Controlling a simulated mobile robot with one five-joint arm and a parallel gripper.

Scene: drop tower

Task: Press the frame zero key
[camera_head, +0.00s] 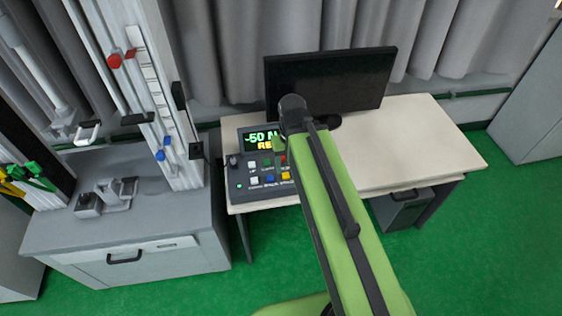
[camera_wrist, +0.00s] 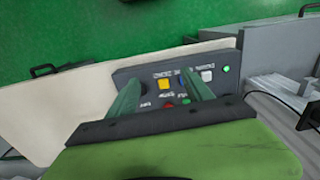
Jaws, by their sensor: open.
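The control panel (camera_head: 240,184) sits at the desk's left end, with a lit display (camera_head: 262,138) partly hidden by my arm. Its front row has a white key, a blue key (camera_head: 270,178) and a yellow key (camera_head: 286,175). In the wrist view the panel is upside down; the yellow key (camera_wrist: 165,84) shows between my fingers, beside small print that seems to read ZERO, the rest unclear. The blue key is mostly hidden by one finger. My gripper (camera_wrist: 160,82) is open and empty above the panel; whether it touches cannot be told. It also shows in the head view (camera_head: 281,146).
A black monitor (camera_head: 330,80) stands behind the panel on the pale desk (camera_head: 420,140). The drop tower (camera_head: 150,90) rises from a grey cabinet (camera_head: 130,240) to the left. The desk's right side is clear.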

